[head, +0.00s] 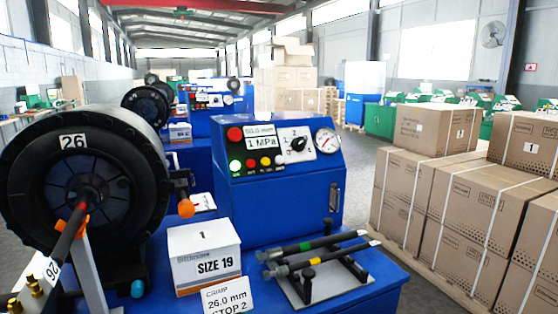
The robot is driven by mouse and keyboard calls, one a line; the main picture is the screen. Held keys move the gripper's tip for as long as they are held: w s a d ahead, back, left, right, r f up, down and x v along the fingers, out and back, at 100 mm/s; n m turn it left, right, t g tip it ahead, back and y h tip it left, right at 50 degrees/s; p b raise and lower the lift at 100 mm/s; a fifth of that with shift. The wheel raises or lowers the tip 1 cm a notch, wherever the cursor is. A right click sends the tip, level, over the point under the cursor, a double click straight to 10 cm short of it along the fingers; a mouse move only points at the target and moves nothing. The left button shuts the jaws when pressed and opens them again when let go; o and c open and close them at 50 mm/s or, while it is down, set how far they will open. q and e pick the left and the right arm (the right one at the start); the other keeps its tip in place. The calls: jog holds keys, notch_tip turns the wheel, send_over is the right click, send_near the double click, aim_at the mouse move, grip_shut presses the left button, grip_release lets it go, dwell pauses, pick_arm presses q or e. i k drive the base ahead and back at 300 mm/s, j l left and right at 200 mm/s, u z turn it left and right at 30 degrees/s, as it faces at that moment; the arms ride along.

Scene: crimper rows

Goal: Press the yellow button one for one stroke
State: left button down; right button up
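The yellow button (265,161) sits in the row of small buttons on the sloped front panel of a blue control cabinet (275,205). Nothing covers the yellow button. Above the row are a larger red button (235,134), a label reading 1 MPa (262,143), a black selector knob (298,144) and a round gauge (327,140). Neither of my grippers is in view.
A large black crimper head (130,170) marked 26 stands at left. A SIZE 19 box (203,257), a CRIMP card (228,297) and a rack with two hoses (318,285) occupy the blue bench before the cabinet. Strapped cartons (455,200) stand at right across an aisle.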

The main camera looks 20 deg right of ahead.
aim_at(265, 162)
jog(key=i+l, duration=0.1)
jog(key=l, duration=2.2)
